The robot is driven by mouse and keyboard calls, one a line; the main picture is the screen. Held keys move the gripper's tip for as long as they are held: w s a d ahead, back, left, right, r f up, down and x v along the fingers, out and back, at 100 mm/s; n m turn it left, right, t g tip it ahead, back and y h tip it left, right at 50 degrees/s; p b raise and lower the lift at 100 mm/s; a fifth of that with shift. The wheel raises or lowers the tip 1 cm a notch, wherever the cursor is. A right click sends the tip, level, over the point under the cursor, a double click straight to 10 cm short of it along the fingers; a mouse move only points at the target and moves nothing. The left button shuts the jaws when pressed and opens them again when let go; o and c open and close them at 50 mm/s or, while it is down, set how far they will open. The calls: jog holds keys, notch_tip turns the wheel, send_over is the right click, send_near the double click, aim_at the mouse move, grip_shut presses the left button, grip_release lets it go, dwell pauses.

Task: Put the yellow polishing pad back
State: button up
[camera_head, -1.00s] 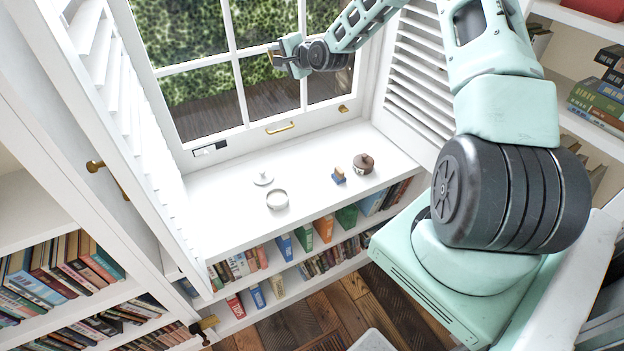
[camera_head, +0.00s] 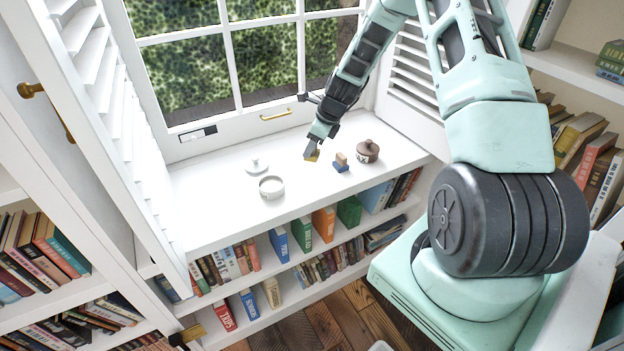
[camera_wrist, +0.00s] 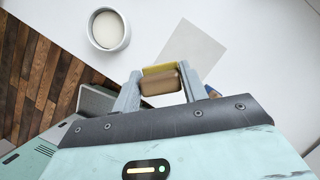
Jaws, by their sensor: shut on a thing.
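The yellow polishing pad (camera_wrist: 158,69) is a yellow layer on a brown block, held between the two fingers of my gripper (camera_wrist: 158,88) in the wrist view. In the head view my gripper (camera_head: 312,151) points down over the white sill, with a bit of yellow pad (camera_head: 312,157) at its tips. A flat pale grey square (camera_wrist: 193,48) lies on the sill just beyond the pad in the wrist view. I cannot tell whether the pad touches the sill.
A blue-based block with a wooden top (camera_head: 341,163) stands close right of my gripper. A brown lidded pot (camera_head: 367,151) is further right. A round white dish (camera_head: 271,187) and a white lid (camera_head: 257,166) are left. Books fill the shelves below.

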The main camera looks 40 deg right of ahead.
notch_tip(320, 180, down, 9)
jog(key=shift+r+p, duration=0.2)
jog(key=shift+p, duration=0.2)
jog(key=shift+f, duration=0.15)
jog(key=o, duration=0.9)
jog(key=shift+r, duration=0.2)
